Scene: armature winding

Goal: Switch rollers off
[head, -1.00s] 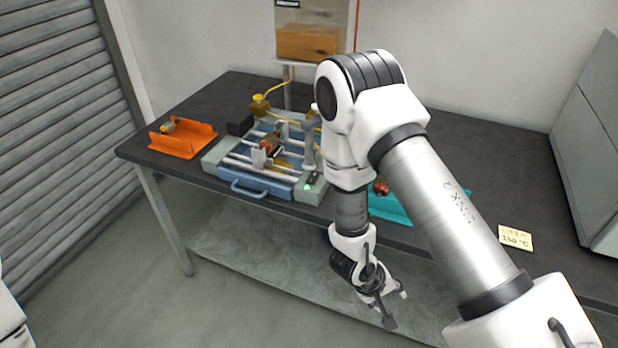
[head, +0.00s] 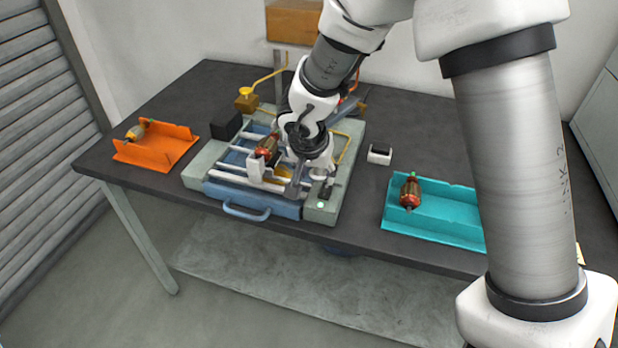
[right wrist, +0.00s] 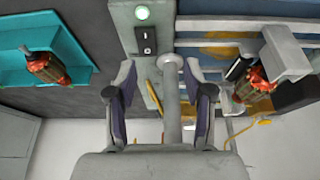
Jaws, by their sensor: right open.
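The roller machine (head: 235,188) stands on the table, with rods and a blue base. My right gripper (head: 309,183) is over that side of the machine, fingers apart and pointing down. In the right wrist view the open fingers (right wrist: 160,75) frame a grey post with a round knob (right wrist: 172,62), and the switch lies beyond the fingertips. My left gripper is out of view.
A red armature (head: 266,146) lies on the machine. An orange tray (head: 165,148) with another armature stands left; a teal tray (head: 445,215) with one (head: 410,191) stands right. A black block (head: 226,125) and yellow cable are close behind the machine. The table front is mostly clear.

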